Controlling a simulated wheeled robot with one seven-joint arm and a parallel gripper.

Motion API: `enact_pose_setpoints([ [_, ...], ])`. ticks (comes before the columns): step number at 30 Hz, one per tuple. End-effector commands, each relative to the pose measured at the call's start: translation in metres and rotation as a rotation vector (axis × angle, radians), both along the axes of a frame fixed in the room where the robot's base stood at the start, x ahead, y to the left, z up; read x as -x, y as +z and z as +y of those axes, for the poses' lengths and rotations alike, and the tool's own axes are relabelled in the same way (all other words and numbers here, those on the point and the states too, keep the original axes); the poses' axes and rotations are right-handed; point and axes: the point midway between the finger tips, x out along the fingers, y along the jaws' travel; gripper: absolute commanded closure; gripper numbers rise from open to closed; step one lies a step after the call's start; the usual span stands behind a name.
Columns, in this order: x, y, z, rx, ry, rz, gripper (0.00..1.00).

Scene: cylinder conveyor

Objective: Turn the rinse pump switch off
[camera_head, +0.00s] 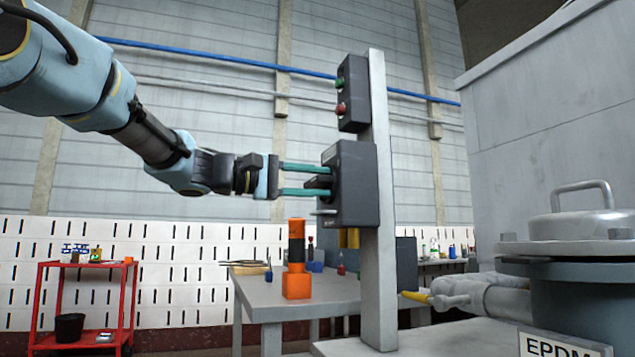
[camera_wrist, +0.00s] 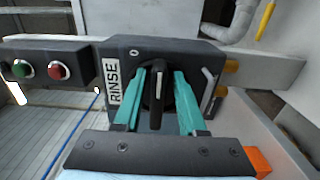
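The rinse pump switch box (camera_head: 357,190) is a dark grey box on a pale upright post. In the wrist view the box (camera_wrist: 205,58) carries a white RINSE label (camera_wrist: 113,82). Its black rotary knob (camera_wrist: 157,88) has a raised bar handle with a pale line along it. The bar lies lengthwise between my fingers, roughly level in the head view. My gripper (camera_head: 329,181) reaches the box front from the left, with one teal finger above the bar and one below. In the wrist view my gripper (camera_wrist: 160,80) is open, with gaps seen beside the bar. Contact at the fingertips is hard to judge.
A second box with green and red buttons (camera_head: 354,94) sits higher on the post (camera_head: 379,270). A metal handle (camera_wrist: 209,82) sticks out of the switch box. Below stand a grey table (camera_head: 260,292) and an orange-black cylinder (camera_head: 297,250). An EPDM tank (camera_head: 575,300) is at right.

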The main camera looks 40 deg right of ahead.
Motion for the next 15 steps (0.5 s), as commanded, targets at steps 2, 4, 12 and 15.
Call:
enact_pose_setpoints([
  [2, 0.000, 0.000, 0.000, 0.001, 0.000, 0.000, 0.49],
  [4, 0.000, 0.001, 0.000, 0.001, 0.000, 0.000, 0.49],
  [12, -0.002, 0.001, 0.005, 0.001, 0.003, 0.000, 0.49],
  [15, -0.007, 0.001, 0.016, 0.001, 0.004, 0.000, 0.49],
])
